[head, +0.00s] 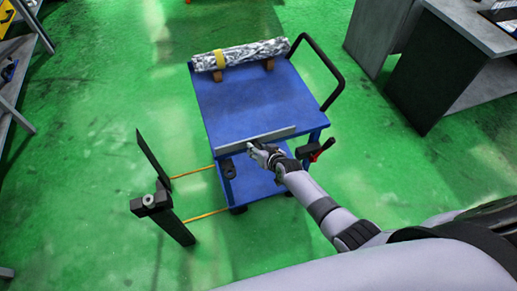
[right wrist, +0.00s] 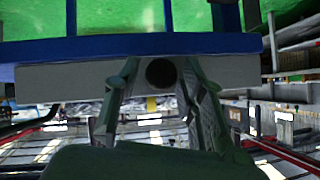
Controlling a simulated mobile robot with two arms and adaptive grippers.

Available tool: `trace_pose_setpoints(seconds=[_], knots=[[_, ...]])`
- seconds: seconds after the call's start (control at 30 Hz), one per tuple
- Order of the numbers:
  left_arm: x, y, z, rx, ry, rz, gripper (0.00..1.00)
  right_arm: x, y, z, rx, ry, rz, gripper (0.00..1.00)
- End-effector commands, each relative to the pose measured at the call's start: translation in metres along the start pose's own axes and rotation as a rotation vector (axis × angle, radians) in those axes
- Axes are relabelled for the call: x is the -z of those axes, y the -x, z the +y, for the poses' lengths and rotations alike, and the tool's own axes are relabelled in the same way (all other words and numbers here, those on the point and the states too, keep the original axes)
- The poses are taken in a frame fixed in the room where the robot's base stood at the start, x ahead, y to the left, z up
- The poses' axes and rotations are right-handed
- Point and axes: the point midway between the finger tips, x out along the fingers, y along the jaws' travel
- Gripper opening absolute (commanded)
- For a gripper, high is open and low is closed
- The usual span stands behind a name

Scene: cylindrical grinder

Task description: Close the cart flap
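The blue cart (head: 255,100) stands in the middle of the head view. A narrow light-grey flap (head: 240,142) runs along its near edge. In the right wrist view the flap (right wrist: 60,80) is a pale strip beside the cart's blue edge (right wrist: 60,50). My right gripper (head: 258,150) is at the flap's near side, around its middle. In the wrist view its two fingers (right wrist: 158,80) are apart, with a dark round spot between them in front of the flap. Whether the fingertips touch the flap is unclear. My left gripper is out of view.
A mottled roll (head: 240,54) with a yellow band lies on the cart's far end, beside a black handle (head: 325,65). A red-and-black clamp (head: 315,151) is at the right corner. A black stand (head: 152,202) with thin yellow rods is at left.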

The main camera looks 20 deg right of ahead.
Motion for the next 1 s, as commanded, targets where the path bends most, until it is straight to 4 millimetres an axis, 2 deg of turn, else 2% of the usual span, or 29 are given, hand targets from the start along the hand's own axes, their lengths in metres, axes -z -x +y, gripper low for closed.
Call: trace_pose_setpoints(seconds=[0.37, 0.53, 0.67, 1.0], knots=[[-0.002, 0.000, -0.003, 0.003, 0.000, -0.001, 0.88, 0.000, 0.001, 0.000, 0.000, 0.001, 0.001, 0.44], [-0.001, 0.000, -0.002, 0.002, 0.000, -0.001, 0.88, -0.001, 0.009, -0.001, 0.002, -0.001, 0.000, 0.44], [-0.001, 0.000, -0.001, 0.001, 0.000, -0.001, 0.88, -0.001, 0.025, -0.001, 0.002, -0.001, 0.001, 0.44], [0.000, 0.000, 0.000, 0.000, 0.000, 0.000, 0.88, -0.001, 0.082, 0.000, 0.000, 0.001, 0.001, 0.44]])
